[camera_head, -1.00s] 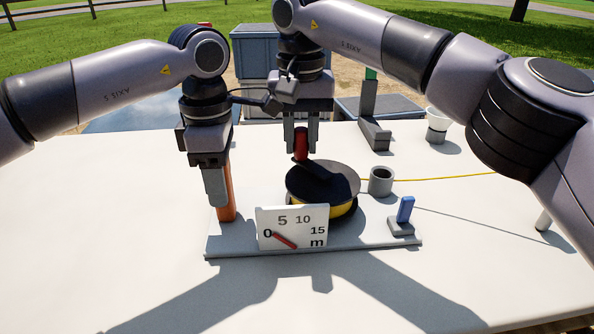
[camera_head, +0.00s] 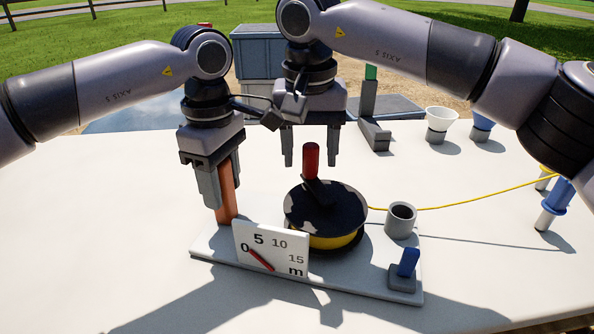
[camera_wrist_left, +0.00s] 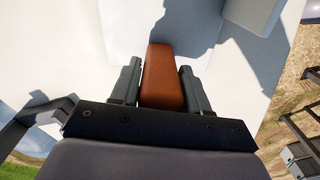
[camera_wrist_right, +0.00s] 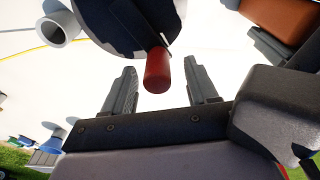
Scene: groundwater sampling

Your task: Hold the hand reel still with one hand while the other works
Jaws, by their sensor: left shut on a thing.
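The hand reel (camera_head: 326,215) has a black top disc, a yellow side and a red crank knob (camera_head: 311,160). It sits on a light grey base board (camera_head: 350,277) with an orange-brown upright grip (camera_head: 227,195) at the left end. My left gripper (camera_head: 222,188) is shut on that grip, which also shows between its fingers in the left wrist view (camera_wrist_left: 163,80). My right gripper (camera_head: 310,160) is open above the reel, its fingers apart around the knob's top without visible contact. The right wrist view shows the knob (camera_wrist_right: 157,72) between and beyond the fingertips.
A white dial plate (camera_head: 272,249) on the board has its red pointer near 0. A grey cup (camera_head: 400,220) and a blue lever (camera_head: 408,262) stand right of the reel. A yellow line (camera_head: 470,205) runs right. White and blue funnels stand at the back right.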

